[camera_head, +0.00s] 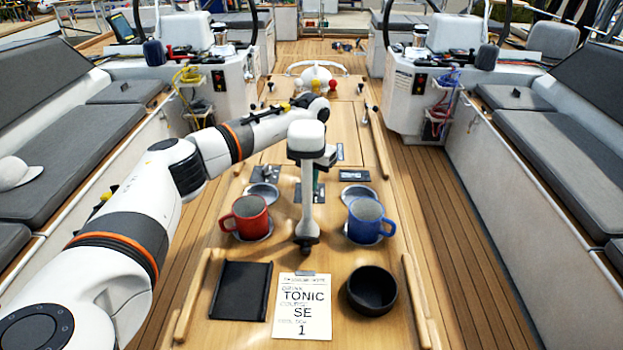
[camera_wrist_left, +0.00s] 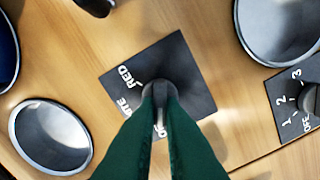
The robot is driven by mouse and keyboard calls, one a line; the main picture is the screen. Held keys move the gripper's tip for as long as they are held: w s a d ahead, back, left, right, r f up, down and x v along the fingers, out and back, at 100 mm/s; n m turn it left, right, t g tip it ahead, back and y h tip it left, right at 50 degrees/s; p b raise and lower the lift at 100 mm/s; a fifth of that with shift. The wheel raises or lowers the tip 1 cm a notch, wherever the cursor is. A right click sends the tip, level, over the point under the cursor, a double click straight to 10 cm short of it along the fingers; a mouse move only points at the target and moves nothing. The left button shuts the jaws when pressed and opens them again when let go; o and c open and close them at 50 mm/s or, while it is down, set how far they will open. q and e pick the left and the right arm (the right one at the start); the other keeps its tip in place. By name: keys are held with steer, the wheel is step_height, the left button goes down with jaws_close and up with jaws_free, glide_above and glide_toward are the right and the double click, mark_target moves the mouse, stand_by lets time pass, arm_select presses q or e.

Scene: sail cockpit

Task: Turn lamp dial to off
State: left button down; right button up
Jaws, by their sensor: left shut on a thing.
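The lamp dial's dark panel (camera_wrist_left: 190,62) shows under my left gripper (camera_wrist_left: 160,92) in the left wrist view, with the words RED, a partly covered label and OFF partly hidden. The green fingers are shut on the dark dial knob (camera_wrist_left: 160,72). Which label the knob points at cannot be told. In the head view the panel (camera_head: 298,194) is at the middle of the table, and my left gripper (camera_head: 318,188) reaches down to it behind the white lamp (camera_head: 305,135), which hides part of it. My right gripper is not in view.
A second dial panel (camera_wrist_left: 290,92), marked OFF, 1, 2, 3, lies nearby. A red mug (camera_head: 248,213) and a blue mug (camera_head: 368,218) flank the lamp. A black bowl (camera_head: 371,291), a note card (camera_head: 302,308) and a dark tray (camera_head: 240,290) lie nearer.

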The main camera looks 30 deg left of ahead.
arm_select(q)
steer(key=shift+r, duration=0.15)
steer(key=c, duration=1.5)
jaws_free()
steer(key=shift+c, duration=0.2)
step_height(320, 180, up, 12)
steer(key=b, duration=0.2)
steer(key=shift+b, duration=0.4)
